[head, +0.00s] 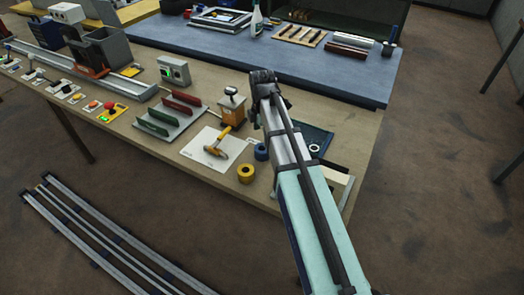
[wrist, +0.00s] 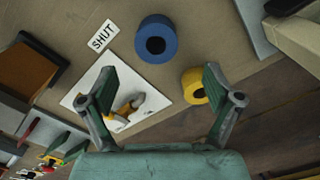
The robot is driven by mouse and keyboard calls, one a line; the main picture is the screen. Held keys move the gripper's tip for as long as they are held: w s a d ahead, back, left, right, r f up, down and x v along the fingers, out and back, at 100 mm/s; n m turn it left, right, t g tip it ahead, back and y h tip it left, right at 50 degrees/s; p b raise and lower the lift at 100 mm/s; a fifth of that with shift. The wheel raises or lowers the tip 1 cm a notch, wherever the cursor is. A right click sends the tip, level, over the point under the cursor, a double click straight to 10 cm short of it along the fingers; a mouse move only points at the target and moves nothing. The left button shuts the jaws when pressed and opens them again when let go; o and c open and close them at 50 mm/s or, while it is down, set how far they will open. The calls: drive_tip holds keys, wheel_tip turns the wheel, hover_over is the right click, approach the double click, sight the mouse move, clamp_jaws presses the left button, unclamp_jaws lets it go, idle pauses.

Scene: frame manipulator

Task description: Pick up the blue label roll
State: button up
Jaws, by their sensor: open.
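The blue label roll (head: 261,152) stands on the wooden bench just left of my arm in the head view. In the wrist view the blue roll (wrist: 172,48) is at the top middle, with its dark centre hole showing. My gripper (wrist: 162,80) is open and empty, its two fingers wide apart. The blue roll appears beyond the fingertips, apart from them. In the head view my arm hides the fingers.
A yellow roll (head: 246,174) sits close to the blue roll, near the bench's front edge; it shows by my right finger in the wrist view (wrist: 190,88). A hammer (head: 217,147) lies on a white sheet (head: 195,148) to the left. A SHUT label (wrist: 103,36) lies near the blue roll.

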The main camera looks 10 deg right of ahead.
sight(262, 148)
drive_tip(key=shift+w+f+p, duration=0.15)
drive_tip(key=shift+f+p, duration=0.5)
drive_tip(key=shift+f, duration=1.55)
drive_tip(key=shift+w+f+p, duration=0.1)
drive_tip(key=shift+f+p, duration=0.5)
drive_tip(key=shift+f, duration=1.6)
drive_tip(key=c, duration=1.3)
